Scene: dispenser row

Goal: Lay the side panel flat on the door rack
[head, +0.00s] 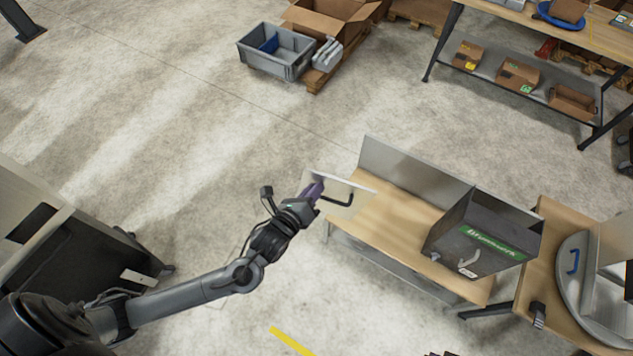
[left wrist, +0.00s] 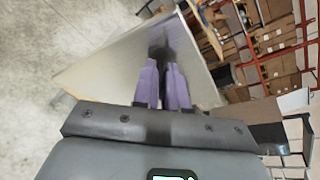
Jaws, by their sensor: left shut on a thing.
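The side panel (head: 352,207) is a thin pale sheet with a black bar handle, near the left end of a wood-topped bench (head: 415,225). My left gripper (head: 314,190) is shut on the panel, its purple fingers at the panel's left part. In the left wrist view the panel (left wrist: 110,68) spreads tilted beyond the two purple fingers (left wrist: 164,84), with a dark handle part between their tips. The panel overlaps the bench end in the head view; I cannot tell whether it touches. No door rack can be told for sure. My right gripper is not in view.
A dark box with a green label (head: 485,235) stands on the bench, with an upright metal back (head: 410,172) behind. A second table (head: 560,270) holds a round grey thing at the right. A grey bin (head: 275,52) sits farther back. The floor left of the bench is clear.

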